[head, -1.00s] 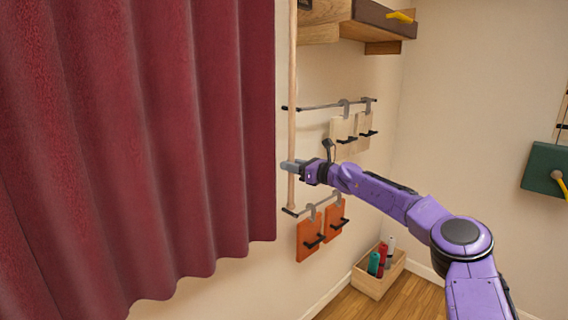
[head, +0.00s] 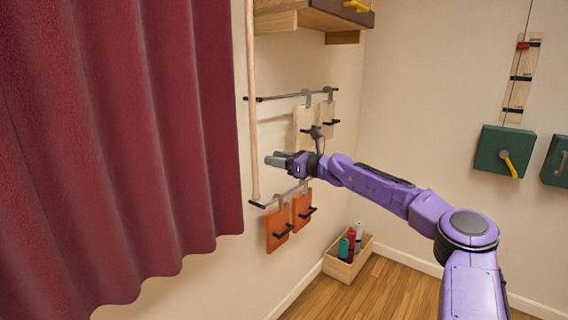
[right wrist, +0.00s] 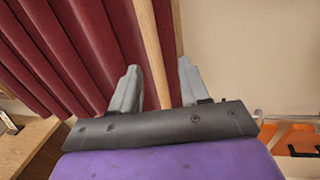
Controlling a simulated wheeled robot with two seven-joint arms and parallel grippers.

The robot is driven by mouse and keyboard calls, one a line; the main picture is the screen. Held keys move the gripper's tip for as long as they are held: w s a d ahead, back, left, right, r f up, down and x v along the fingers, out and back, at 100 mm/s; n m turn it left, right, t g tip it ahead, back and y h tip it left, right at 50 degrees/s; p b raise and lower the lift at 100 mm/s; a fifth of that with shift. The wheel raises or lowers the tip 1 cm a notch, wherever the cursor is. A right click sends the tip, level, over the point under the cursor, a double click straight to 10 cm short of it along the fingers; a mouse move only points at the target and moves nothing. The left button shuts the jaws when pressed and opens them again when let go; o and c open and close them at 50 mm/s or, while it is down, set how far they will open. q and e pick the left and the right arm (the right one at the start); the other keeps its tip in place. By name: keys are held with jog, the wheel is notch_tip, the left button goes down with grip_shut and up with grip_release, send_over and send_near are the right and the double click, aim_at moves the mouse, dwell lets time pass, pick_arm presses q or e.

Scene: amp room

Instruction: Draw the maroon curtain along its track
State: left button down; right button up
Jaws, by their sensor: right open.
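The maroon curtain (head: 120,130) hangs in folds across the left of the head view, and its right edge lies just left of a wooden rod. The wooden rod (head: 253,110) hangs upright, its lower end bare; its top and the track are out of view. My right gripper (head: 272,160) is open and empty, a little to the right of the rod's lower part, with a visible gap. In the right wrist view the rod (right wrist: 148,45) runs between the lines of the two spread fingers (right wrist: 158,80), beyond them, with the curtain (right wrist: 65,50) to its left. My left gripper is out of view.
Rails with hanging boards (head: 307,125) and orange panels (head: 279,228) line the wall behind my right gripper. A wooden shelf (head: 305,18) juts out above. A wooden box (head: 345,268) with bottles stands on the floor. Green boxes (head: 500,150) are on the right wall.

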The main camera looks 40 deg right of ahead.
jog(key=v, duration=0.2)
jog(key=shift+s+d, duration=0.1)
jog(key=shift+s, duration=0.3)
dwell(0.3)
